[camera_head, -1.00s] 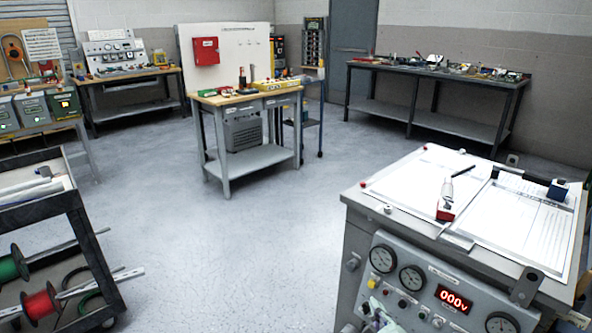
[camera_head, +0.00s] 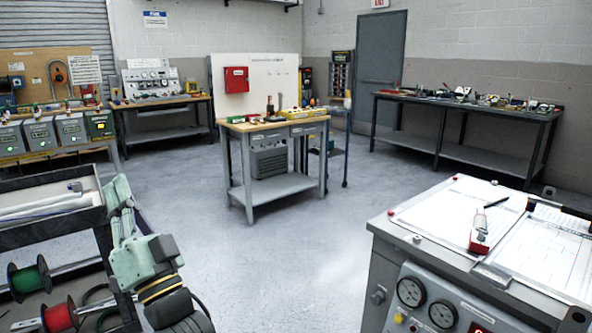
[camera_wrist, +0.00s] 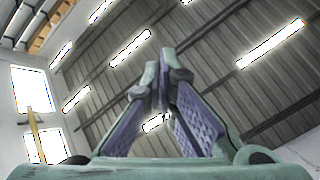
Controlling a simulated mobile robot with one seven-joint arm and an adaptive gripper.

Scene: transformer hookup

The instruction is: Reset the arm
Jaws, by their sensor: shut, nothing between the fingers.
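My arm (camera_head: 150,270) shows in the head view at the lower left, with pale green links and a black and yellow joint. It is raised in front of the dark cart. In the wrist view my gripper (camera_wrist: 160,85) points up toward the ceiling. Its two fingers lean together at the tips. Nothing is held between them.
A dark cart (camera_head: 40,237) with green and red spools stands at the left, close to my arm. A grey console (camera_head: 385,265) with gauges and papers is at the lower right. A workbench (camera_head: 235,155) stands mid-room. The floor (camera_head: 285,250) between is clear.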

